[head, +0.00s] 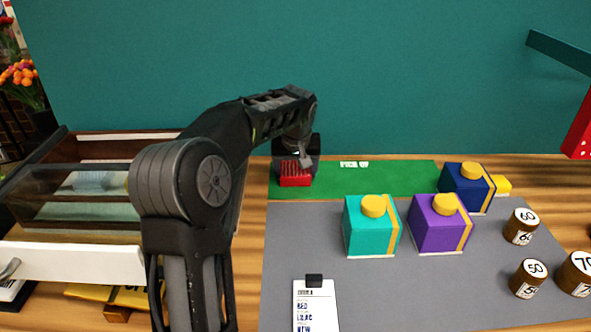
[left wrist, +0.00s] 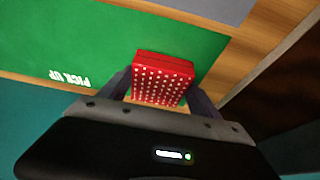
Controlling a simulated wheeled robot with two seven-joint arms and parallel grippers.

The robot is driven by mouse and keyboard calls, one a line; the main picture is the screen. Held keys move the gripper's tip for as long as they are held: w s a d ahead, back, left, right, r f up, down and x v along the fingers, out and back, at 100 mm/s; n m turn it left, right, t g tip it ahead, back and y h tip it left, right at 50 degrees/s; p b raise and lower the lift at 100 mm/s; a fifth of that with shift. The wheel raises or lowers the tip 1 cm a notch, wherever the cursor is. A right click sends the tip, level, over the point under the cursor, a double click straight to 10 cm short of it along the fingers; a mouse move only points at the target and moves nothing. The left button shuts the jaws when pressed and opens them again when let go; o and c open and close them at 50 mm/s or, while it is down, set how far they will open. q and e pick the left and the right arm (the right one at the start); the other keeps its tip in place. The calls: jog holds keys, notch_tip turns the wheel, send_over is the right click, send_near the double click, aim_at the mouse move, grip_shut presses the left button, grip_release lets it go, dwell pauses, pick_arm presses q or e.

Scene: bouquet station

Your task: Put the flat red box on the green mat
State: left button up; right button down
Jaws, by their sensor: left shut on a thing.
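The flat red box (head: 295,180) with white dots is at the left end of the green mat (head: 384,179). My left gripper (head: 296,165) comes down over it from above and is shut on it. In the left wrist view the red box (left wrist: 161,79) sits between the two fingers of my left gripper (left wrist: 160,92), with the green mat (left wrist: 140,40) behind it. I cannot tell whether the box touches the mat or is just above it. My right gripper is not in view.
Teal (head: 371,228), purple (head: 439,224) and blue (head: 467,188) boxes with yellow tops stand to the right. Numbered round pieces (head: 521,227) stand at the far right. A clipboard (head: 315,305) lies in front. An open drawer unit (head: 75,258) is at the left.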

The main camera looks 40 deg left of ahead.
pick_arm(q)
jog(key=shift+f, duration=0.1)
jog(key=o, duration=1.5)
jog(key=shift+r, duration=0.25)
jog(key=v, duration=1.1)
jog(key=shift+s+r, duration=0.15)
jog(key=shift+r, duration=0.2)
jog(key=shift+d, duration=0.15)
